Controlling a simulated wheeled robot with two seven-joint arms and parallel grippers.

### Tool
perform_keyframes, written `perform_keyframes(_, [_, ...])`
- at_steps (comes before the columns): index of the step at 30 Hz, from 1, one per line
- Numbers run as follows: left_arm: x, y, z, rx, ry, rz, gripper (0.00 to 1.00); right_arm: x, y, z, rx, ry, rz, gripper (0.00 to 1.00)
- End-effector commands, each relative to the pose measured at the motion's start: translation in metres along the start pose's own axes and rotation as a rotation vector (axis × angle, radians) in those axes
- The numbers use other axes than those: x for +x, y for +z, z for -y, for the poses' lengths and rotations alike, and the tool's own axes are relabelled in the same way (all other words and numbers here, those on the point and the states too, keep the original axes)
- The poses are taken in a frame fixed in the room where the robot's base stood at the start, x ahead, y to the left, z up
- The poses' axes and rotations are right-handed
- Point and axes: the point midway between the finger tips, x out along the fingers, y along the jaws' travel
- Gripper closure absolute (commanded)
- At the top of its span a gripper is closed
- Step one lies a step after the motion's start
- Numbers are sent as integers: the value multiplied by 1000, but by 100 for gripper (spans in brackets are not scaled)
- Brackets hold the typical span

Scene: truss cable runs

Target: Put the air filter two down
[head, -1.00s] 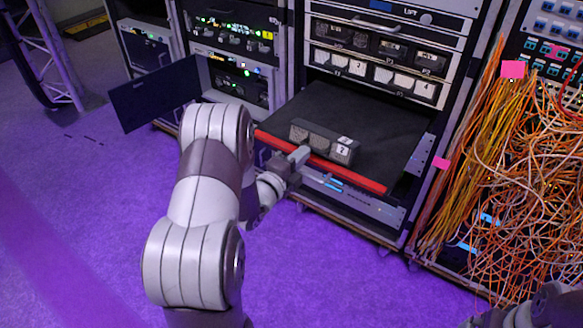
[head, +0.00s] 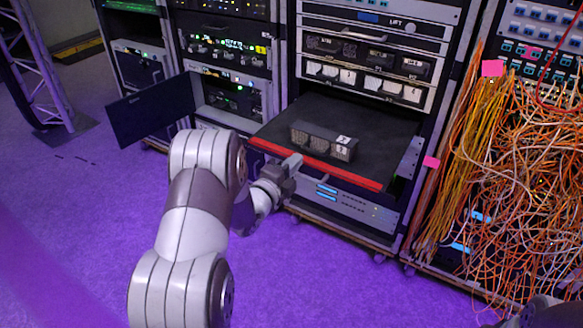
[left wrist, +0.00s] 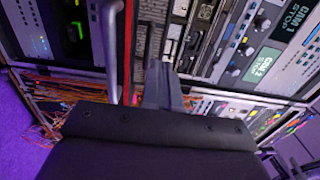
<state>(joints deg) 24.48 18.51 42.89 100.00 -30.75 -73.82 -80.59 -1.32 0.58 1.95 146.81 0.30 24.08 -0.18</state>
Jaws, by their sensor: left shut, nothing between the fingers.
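The air filter two, a dark grey block with mesh sides and a white number label (head: 323,141), rests on the black pull-out shelf (head: 375,125) near its red front edge (head: 340,172). No gripper is touching it. My left gripper (head: 293,162) is shut and empty, just in front of the red edge and left of the filter's labelled end. In the left wrist view its fingers (left wrist: 160,85) point up the picture, beside the red edge (left wrist: 128,50).
Above the shelf is a row of small filter bays (head: 370,80). An open dark door panel (head: 152,110) sticks out at the left. Tangled orange cables (head: 510,180) hang at the right. The purple floor in front is clear.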

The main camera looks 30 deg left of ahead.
Motion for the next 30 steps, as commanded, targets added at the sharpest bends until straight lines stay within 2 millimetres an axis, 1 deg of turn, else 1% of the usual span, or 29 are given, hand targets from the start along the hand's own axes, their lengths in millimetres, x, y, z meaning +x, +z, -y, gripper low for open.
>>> perform_keyframes(1, [-11,1,4,-1,1,4,100,-6,-2,0,0,0,-3,0])
perform_keyframes(6, [-48,1,4,-1,1,4,100,-11,-3,0,0,0,-3,0])
perform_keyframes(9, [-67,1,4,-1,0,5,100,-13,-3,0,0,0,-4,0])
perform_keyframes(12, [-82,1,3,0,0,4,100,-14,-3,0,0,0,-4,0])
perform_keyframes(16, [-90,0,2,0,0,2,100,-15,-3,0,0,0,-3,0])
perform_keyframes(23, [-90,0,2,0,0,1,100,-14,-3,0,0,0,-3,0])
perform_keyframes(24, [-90,0,2,0,0,0,87,-15,-3,0,0,0,-3,0])
perform_keyframes(26, [-89,-3,7,0,0,-6,67,-20,-4,0,0,0,-3,0])
perform_keyframes(27, [-88,-6,13,1,-2,-14,54,-25,-4,0,0,0,-3,0])
perform_keyframes(29, [-85,-12,26,5,-7,-30,35,-35,-5,0,0,0,-3,0])
perform_keyframes(30, [-82,-18,37,10,-13,-45,22,-43,-6,0,0,0,-3,0])
